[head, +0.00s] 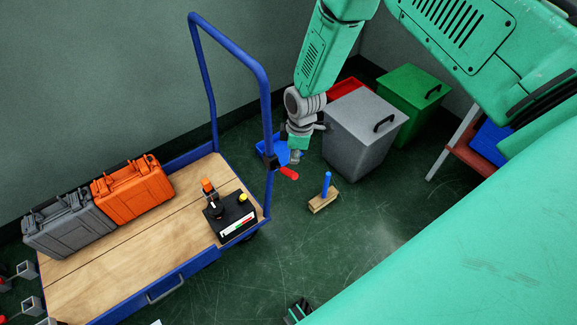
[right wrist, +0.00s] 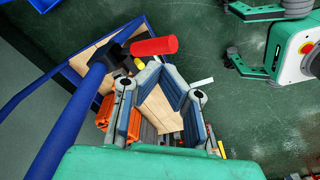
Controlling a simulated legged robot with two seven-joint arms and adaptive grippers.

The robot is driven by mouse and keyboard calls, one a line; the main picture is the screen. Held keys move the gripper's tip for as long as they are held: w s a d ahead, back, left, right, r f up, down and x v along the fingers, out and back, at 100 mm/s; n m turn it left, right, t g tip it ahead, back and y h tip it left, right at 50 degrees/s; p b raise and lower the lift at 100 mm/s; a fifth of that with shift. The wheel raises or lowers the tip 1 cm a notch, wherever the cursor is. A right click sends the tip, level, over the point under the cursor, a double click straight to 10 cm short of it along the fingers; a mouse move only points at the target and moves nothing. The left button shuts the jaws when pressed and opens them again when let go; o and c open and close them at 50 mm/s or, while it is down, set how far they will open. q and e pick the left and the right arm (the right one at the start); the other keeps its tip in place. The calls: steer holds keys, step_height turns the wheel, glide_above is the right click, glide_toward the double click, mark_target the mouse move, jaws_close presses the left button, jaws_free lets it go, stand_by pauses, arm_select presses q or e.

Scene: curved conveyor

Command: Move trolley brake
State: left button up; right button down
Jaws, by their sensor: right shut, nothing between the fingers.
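The trolley (head: 168,226) has a wooden deck, a blue frame and a tall blue push handle. The brake is a red lever (head: 288,173) on a dark clamp on the near post of that handle. It also shows in the right wrist view as a red grip (right wrist: 153,46), on a dark clamp around the blue post (right wrist: 70,130). My right gripper (head: 295,157) is shut and empty, pointing down just above and beside the red lever. In the right wrist view its fingers (right wrist: 162,72) lie close below the lever; contact cannot be told.
The deck carries a grey case (head: 68,225), an orange case (head: 132,191) and a black device (head: 231,217). A grey bin (head: 362,130) and a green bin (head: 412,103) stand behind. A wooden block with a blue peg (head: 324,196) stands on open floor.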

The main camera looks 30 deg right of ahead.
mark_target(289, 173)
steer(key=shift+w+d+r, duration=0.2)
steer(key=shift+w+r, duration=0.1)
steer(key=shift+w, duration=0.05)
steer(key=shift+d, duration=0.1)
steer(key=shift+f, duration=0.1)
steer(key=shift+f, duration=0.1)
steer(key=f+b, duration=0.3)
steer(key=f, duration=0.1)
steer(key=f+b, duration=0.2)
steer(key=shift+w+a+f+b, duration=0.2)
steer(key=shift+a+f+b, duration=0.1)
steer(key=shift+a+f, duration=0.1)
